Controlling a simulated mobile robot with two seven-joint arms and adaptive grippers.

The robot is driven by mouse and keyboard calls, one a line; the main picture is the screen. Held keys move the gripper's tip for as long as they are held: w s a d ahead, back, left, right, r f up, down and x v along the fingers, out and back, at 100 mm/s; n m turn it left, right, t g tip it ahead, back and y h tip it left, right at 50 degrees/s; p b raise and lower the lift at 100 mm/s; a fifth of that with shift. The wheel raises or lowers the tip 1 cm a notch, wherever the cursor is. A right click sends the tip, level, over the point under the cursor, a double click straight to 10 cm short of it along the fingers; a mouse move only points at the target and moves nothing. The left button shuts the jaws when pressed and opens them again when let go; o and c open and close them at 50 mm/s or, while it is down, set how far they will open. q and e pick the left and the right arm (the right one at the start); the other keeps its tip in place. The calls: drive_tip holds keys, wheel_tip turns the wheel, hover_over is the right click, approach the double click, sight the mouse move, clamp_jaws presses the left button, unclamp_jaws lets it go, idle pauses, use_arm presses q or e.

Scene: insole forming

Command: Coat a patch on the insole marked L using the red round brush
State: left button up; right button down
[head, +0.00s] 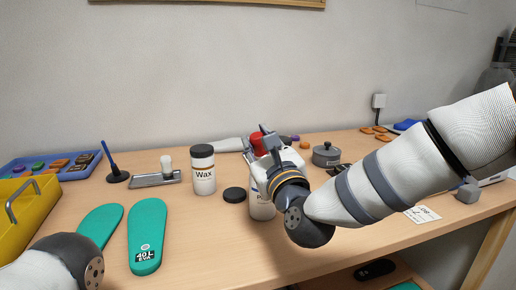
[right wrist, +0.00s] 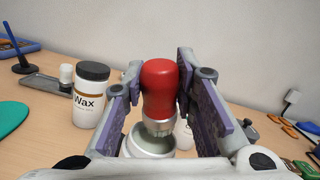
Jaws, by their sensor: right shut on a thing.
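The red round brush (right wrist: 160,88) stands upright, red handle up, between the fingers of my right gripper (head: 266,148), which is shut on it. The jar's rim also shows in the right wrist view (right wrist: 148,152). The insole marked L (head: 146,228) is green, labelled "40 L EVA", and lies flat at the left front. A second green insole (head: 101,224) lies left of it, partly covered by my left arm. My left gripper is out of view.
A Wax jar (head: 203,170) and a dark lid (head: 235,194) stand left of the open jar. A blue tray (head: 50,166), a yellow box (head: 27,218) and a blue-handled tool (head: 112,165) are at the left. A grey pot (head: 327,155) stands behind my right arm.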

sight(258, 134)
wheel_tip(258, 134, up, 5)
drive_tip(key=shift+r+p, duration=0.1)
drive_tip(key=shift+p, duration=0.5)
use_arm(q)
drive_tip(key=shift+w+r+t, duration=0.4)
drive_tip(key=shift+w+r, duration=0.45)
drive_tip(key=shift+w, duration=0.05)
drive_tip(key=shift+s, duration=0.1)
use_arm(e)
drive_tip(key=shift+f, duration=0.2)
